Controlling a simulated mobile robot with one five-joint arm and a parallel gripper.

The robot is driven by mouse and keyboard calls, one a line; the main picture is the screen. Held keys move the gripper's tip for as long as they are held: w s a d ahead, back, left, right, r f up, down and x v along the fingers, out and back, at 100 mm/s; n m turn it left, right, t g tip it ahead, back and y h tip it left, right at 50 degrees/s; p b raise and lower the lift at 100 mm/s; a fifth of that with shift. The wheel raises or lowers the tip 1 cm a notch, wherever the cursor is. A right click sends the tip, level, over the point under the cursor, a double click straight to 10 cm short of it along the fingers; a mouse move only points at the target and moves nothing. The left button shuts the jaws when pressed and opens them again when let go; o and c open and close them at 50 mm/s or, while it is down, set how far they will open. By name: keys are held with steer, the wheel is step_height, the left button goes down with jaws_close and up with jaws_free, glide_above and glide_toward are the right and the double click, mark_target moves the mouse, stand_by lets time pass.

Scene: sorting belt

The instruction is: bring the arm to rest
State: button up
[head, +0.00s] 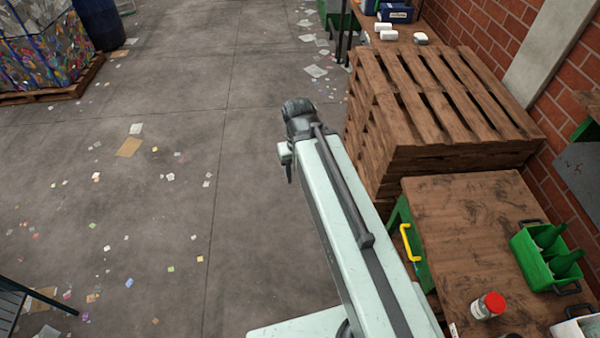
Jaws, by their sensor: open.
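My arm reaches up from the lower middle of the head view, a pale beam with a dark rod along its top. It ends in a dark joint above the floor. A small pale part with a dark tip shows just left of and below that joint. My gripper's fingers cannot be made out; the arm's own links hide what lies beneath. Nothing held is visible.
Right of my arm stand a stack of wooden pallets (425,135) and a wooden-topped bench (450,230). The bench bears a green bottle carrier (535,268) and a red-lidded jar (488,306). The concrete floor (180,220) at left is open, with scattered paper scraps.

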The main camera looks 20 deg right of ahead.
step_height(320, 180, down, 19)
steer(key=b, duration=1.9)
steer(key=shift+f, duration=0.2)
steer(key=shift+w+d, duration=0.1)
